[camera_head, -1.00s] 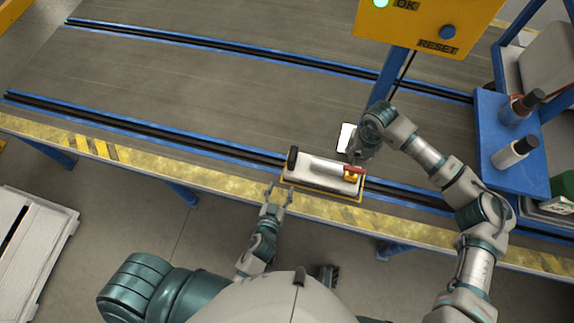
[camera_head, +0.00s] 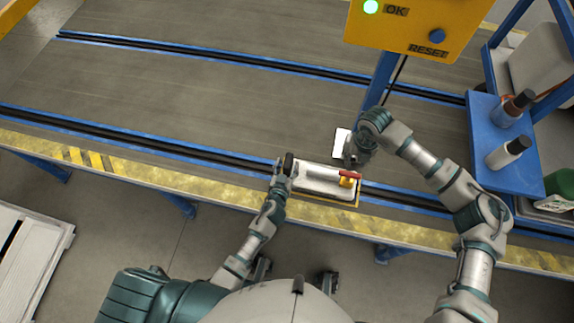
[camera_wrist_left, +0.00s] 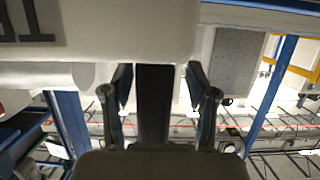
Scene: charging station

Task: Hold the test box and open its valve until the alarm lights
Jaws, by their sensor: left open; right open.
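The test box (camera_head: 316,180) is white with a yellow base edge and lies at the near edge of the bench. Its black handle (camera_head: 289,160) is at the left end. Its valve has a red lever (camera_head: 350,174) over a yellow body (camera_head: 346,183) at the right end. My left gripper (camera_head: 283,167) is open at the handle. In the left wrist view the black handle (camera_wrist_left: 153,105) stands between the two open fingers (camera_wrist_left: 158,80). My right gripper (camera_head: 351,160) is open just behind the valve end; its fingertips are partly hidden, and contact is unclear.
A yellow panel (camera_head: 470,12) above the bench has a lit green OK light (camera_head: 371,7) and a blue RESET button (camera_head: 437,36). A white card (camera_head: 341,142) lies behind the box. A blue shelf (camera_head: 482,120) with bottles (camera_head: 508,152) stands right. The bench is clear left.

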